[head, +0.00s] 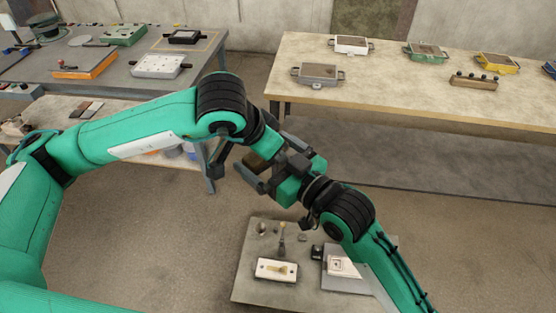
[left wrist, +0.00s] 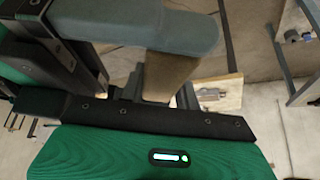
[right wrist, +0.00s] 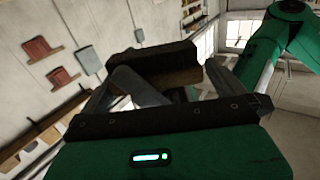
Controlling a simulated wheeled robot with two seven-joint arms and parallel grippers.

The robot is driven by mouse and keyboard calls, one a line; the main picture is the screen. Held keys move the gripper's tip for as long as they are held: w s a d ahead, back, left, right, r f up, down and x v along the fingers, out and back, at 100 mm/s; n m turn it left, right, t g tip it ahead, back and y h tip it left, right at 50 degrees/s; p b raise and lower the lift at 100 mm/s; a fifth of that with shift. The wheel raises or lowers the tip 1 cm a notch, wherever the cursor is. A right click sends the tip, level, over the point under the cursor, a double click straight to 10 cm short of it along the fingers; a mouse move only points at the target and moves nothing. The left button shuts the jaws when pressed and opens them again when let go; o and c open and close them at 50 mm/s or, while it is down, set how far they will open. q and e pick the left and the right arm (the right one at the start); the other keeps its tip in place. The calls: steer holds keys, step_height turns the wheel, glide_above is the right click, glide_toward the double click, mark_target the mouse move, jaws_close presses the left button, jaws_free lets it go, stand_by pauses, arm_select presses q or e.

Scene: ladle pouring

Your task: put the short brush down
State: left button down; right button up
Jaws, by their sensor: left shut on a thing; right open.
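The short brush, a brown block (head: 254,160), is held in the air where my two hands meet in the head view. My left gripper (left wrist: 150,72) is shut on it; the brown side of the brush (left wrist: 170,76) shows below a grey finger in the left wrist view. My right gripper (right wrist: 168,78) is open, with its fingers close around the brush (right wrist: 155,62), which looks dark on top and brown below. Whether the right fingers touch it I cannot tell. The hands overlap in the head view and partly hide the brush.
A low grey table (head: 248,250) stands below the hands, bearing a white tray (head: 276,270), small tools and a white-topped box (head: 342,265). A long bench (head: 400,85) with several coloured boxes is at the back right. A workbench (head: 115,80) stands at the back left.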

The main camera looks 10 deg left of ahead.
arm_select(q)
steer(key=shift+d, duration=0.1)
arm_select(e)
steer(key=c, duration=0.7)
arm_select(q)
steer(key=c, duration=0.9)
jaws_free()
arm_select(e)
steer(key=shift+s, duration=0.1)
